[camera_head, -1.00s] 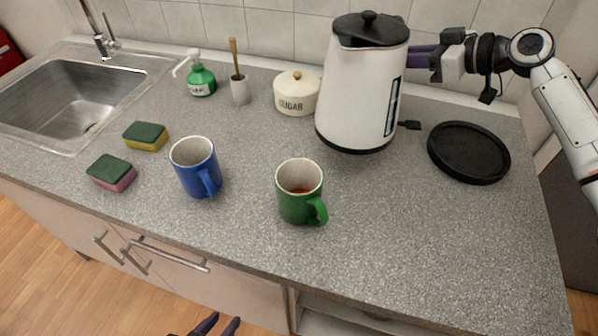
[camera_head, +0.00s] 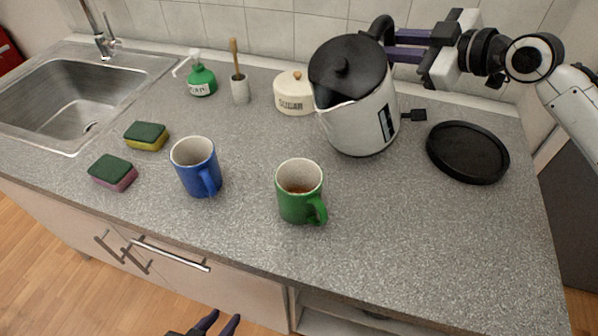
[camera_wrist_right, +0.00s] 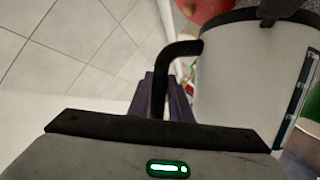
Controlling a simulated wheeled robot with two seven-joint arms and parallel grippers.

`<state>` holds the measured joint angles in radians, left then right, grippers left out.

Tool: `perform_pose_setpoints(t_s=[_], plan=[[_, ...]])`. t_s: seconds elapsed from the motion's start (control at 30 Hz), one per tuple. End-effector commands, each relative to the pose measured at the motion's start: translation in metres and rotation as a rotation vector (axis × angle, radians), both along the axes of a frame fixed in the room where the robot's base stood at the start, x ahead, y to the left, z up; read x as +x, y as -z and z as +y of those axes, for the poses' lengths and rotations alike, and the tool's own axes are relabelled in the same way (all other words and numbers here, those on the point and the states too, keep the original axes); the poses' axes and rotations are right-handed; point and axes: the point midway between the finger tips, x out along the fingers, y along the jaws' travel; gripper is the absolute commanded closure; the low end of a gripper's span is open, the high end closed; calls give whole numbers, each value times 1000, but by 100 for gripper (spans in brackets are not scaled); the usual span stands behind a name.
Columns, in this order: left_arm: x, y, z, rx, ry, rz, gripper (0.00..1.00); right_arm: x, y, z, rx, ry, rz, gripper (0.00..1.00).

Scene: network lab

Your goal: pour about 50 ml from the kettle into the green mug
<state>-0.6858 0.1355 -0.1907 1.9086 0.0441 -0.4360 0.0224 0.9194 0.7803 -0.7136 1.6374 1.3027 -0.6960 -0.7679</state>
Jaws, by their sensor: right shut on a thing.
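The white kettle (camera_head: 358,122) with a black lid is tilted, its spout pointing toward the lower left. My right gripper (camera_head: 392,46) is shut on its black handle, which also shows between the fingers in the right wrist view (camera_wrist_right: 178,62). The green mug (camera_head: 299,206) stands upright on the counter with a little brown liquid inside. The spout is behind and above the mug, apart from it, and no stream shows. My left gripper (camera_head: 220,326) is open and empty at the bottom edge, low in front of the cabinets.
A blue mug (camera_head: 197,170) stands left of the green mug. A sugar jar (camera_head: 294,95) is just left of the kettle, and a round black plate (camera_head: 467,152) lies to the right. Two sponges, a soap bottle (camera_head: 201,80) and the sink are left. The front right counter is clear.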

Motion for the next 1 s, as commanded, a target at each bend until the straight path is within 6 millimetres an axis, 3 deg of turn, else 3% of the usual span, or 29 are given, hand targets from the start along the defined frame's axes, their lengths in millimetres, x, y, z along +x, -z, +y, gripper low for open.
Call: perform_pose_setpoints(t_s=[0.03, 0.87, 1.0], plan=[[-1, 0, 0, 0, 0, 1, 69, -3, -8, 3, -6, 0, -32, 100], [-1, 1, 0, 0, 0, 1, 69, -31, -25, 25, -216, 1, -307, 100], [0, 15, 0, 0, 0, -2, 69, -35, -24, 29, -251, 1, -356, 100]])
